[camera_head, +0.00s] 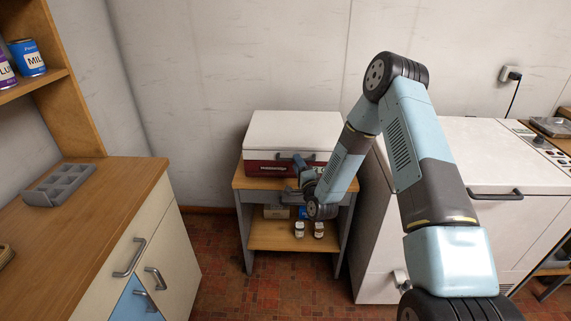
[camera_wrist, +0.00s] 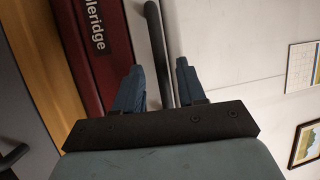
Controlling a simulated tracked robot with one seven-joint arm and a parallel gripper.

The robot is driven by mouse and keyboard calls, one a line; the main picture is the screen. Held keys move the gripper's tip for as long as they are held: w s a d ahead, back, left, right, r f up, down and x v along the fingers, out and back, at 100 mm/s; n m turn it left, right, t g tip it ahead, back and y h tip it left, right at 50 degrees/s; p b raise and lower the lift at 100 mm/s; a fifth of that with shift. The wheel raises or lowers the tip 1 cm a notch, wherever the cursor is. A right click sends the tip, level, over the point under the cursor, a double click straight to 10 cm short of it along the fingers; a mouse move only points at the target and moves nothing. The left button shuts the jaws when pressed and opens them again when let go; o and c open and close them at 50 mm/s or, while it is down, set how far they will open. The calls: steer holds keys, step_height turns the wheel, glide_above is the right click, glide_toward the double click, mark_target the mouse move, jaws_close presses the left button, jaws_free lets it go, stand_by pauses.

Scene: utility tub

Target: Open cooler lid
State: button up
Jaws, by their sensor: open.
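The cooler has a red body (camera_head: 268,168) and a white lid (camera_head: 293,133), and stands on a small wooden-topped stand. The lid lies shut on the body. In the wrist view the red body (camera_wrist: 92,45) with pale lettering is at left and the white lid (camera_wrist: 185,25) is beside it. A dark bar handle (camera_wrist: 155,35) runs along the lid's front. My gripper (camera_wrist: 158,75) is open, with a finger on each side of the handle in the picture; I cannot tell whether either touches it. In the head view my gripper (camera_head: 300,165) is at the cooler's front, partly hidden by my arm.
The stand (camera_head: 240,184) has a lower shelf with small jars (camera_head: 299,229). A wooden counter (camera_head: 110,185) with a grey tray (camera_head: 60,184) is at left. A large white chest (camera_head: 500,155) stands close at right. The wall is right behind the cooler.

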steer(key=shift+w+a+r, duration=0.1)
steer(key=shift+w+a, duration=0.1)
steer(key=shift+w, duration=0.35)
steer(key=shift+c, duration=0.5)
jaws_close()
